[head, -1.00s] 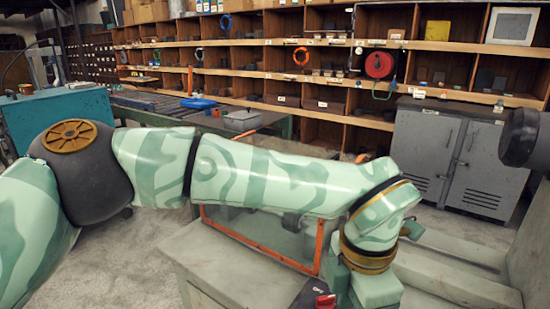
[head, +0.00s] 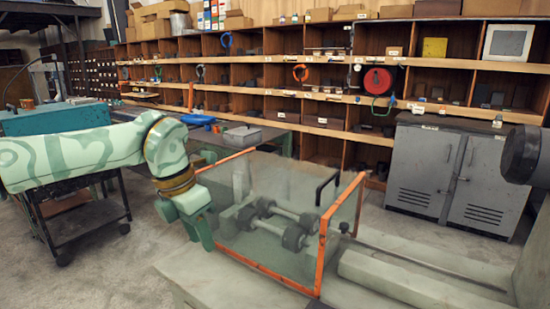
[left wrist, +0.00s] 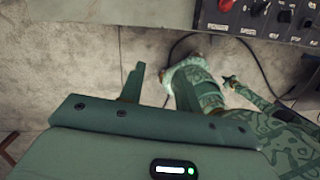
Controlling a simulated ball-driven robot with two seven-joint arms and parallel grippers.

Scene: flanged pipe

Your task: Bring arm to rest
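My left gripper (head: 203,240) hangs down at the left side of the orange-framed clear guard in the head view, clear of the floor. In the left wrist view its two fingers (left wrist: 160,82) stand apart with nothing between them, so it is open and empty. The left arm comes in from the left edge, over a black cart. My right gripper cannot be made out in either view. Metal bars with dark round flanges (head: 293,236) lie behind the clear guard, partly blurred by its pane.
The orange-framed guard (head: 322,246) stands on a pale machine bed (head: 395,285). A black cart (head: 85,218) stands at left. Grey cabinets (head: 425,168) and wooden shelves stand behind. A control panel with a red button (left wrist: 262,8) shows in the left wrist view.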

